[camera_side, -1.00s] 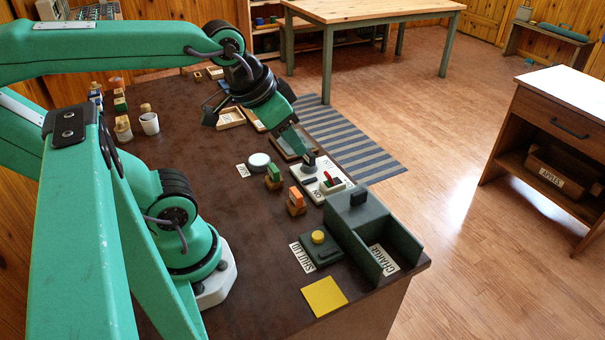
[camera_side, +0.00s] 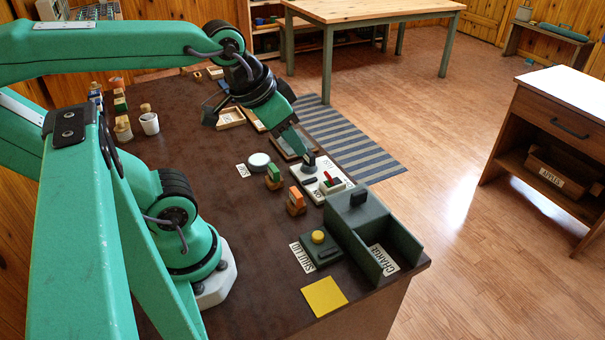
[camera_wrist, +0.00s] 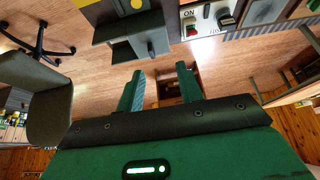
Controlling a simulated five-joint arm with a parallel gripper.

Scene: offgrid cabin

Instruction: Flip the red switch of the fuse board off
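The fuse board is a white plate (camera_side: 313,190) on the brown bench, marked ON, and it also shows at the top of the wrist view (camera_wrist: 207,20). Its red switch (camera_side: 328,178) stands up near the board's front end; red also shows on the board in the wrist view (camera_wrist: 192,30). A black part (camera_wrist: 225,18) sits beside it. My gripper (camera_side: 302,150) is low over the board's far end, behind the red switch. In the wrist view its two green fingers (camera_wrist: 160,76) are apart with nothing between them. Whether a fingertip touches the board is unclear.
A dark green CHARGE box (camera_side: 350,225) stands just in front of the board. Orange (camera_side: 297,199) and green (camera_side: 273,174) blocks stand to its left. A box with a yellow button (camera_side: 318,238) and a yellow square (camera_side: 324,296) lie nearer. The bench middle is clear.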

